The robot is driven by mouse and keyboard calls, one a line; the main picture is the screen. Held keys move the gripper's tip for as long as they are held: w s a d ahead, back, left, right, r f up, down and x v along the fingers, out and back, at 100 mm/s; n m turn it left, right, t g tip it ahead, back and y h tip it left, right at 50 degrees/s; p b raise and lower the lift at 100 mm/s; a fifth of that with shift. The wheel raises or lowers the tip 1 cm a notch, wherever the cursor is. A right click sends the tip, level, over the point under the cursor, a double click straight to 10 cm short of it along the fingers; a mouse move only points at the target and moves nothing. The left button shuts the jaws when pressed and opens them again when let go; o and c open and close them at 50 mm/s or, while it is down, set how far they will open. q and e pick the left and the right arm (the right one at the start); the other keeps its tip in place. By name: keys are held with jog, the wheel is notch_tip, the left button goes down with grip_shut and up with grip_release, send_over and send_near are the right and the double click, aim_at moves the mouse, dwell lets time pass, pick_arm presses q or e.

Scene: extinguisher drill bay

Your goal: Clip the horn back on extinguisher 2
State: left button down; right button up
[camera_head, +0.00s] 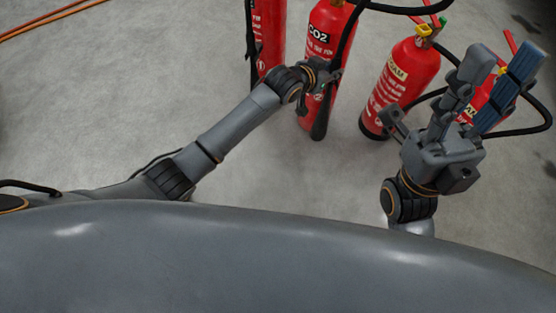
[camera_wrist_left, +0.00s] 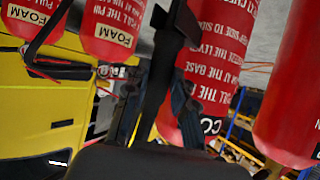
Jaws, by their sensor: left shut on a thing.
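A red extinguisher marked CO2 (camera_head: 318,38) stands upright, second from the left in the head view; it is also behind the fingers in the left wrist view (camera_wrist_left: 215,60). Its black horn (camera_head: 320,122) hangs along its front, below my left gripper (camera_head: 325,78). In the left wrist view the dark horn or hose piece (camera_wrist_left: 158,80) runs between the two fingers, which are shut on it. I cannot tell whether it sits in a clip; the gripper hides that part. My right gripper (camera_head: 445,90) is open and empty, fingers spread, in front of the rightmost extinguisher.
Another red extinguisher (camera_head: 268,35) stands close on the left. A FOAM extinguisher (camera_head: 403,80) stands to the right, with another red one (camera_head: 490,95) partly hidden beyond it. Black hoses loop between them. The grey floor (camera_head: 130,90) on the left is clear, except for an orange cable (camera_head: 40,20).

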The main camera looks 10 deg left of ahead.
pick_arm(q)
jog(key=shift+r, duration=0.1)
jog(key=c, duration=1.1)
grip_release()
jog(key=shift+o, duration=0.4)
jog(key=v, duration=1.2)
